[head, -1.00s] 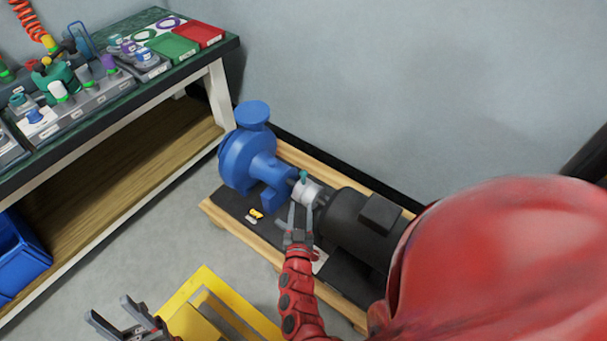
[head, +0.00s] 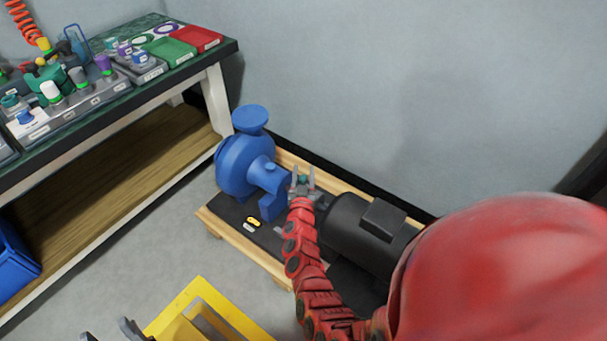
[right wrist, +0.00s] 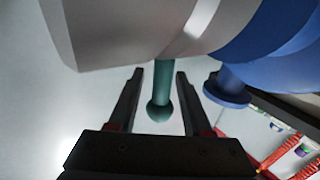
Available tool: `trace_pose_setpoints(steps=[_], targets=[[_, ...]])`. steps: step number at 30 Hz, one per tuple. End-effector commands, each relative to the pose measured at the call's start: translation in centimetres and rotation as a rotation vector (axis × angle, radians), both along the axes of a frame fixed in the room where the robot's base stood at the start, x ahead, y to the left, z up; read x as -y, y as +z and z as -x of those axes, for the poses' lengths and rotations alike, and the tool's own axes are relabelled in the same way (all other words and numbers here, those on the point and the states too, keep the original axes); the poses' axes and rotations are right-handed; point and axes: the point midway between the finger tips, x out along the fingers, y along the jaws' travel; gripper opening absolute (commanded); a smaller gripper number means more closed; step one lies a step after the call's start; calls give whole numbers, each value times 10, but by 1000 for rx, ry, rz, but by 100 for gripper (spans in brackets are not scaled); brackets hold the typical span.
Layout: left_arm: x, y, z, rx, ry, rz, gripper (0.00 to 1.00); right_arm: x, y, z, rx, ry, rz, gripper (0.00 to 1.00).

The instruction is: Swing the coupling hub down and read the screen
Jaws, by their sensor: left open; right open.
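The coupling hub is a pale grey cylinder that fills the top of the right wrist view (right wrist: 130,30); in the head view my right gripper mostly hides it. A teal pin with a ball end (right wrist: 160,100) sticks out from it. My right gripper (right wrist: 159,75) is open, with one finger on each side of the teal pin and a visible gap to both. In the head view this gripper (head: 302,178) is at the shaft between the blue pump (head: 240,165) and the black motor (head: 360,225). My left gripper (head: 108,332) is open at the bottom edge, partly cut off. No screen is readable.
The pump and motor stand on a low wooden-edged base (head: 240,238). Small yellow and white pieces (head: 252,222) lie on it. A yellow frame (head: 205,290) is on the floor in front. A workbench (head: 200,65) with trays and bottles stands at left.

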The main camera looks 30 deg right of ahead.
Motion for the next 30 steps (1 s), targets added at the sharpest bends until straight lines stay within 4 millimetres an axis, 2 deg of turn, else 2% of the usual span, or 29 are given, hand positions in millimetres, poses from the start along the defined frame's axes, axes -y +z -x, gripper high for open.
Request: trace_pose_setpoints(steps=[6,14,30], targets=[[0,0,0,1,0,1,50,0,0,0,0,0,0,48],[0,0,0,0,0,1,50,0,0,0,-1,0,1,1],[0,0,0,1,0,1,50,0,0,0,0,-1,1,0]])
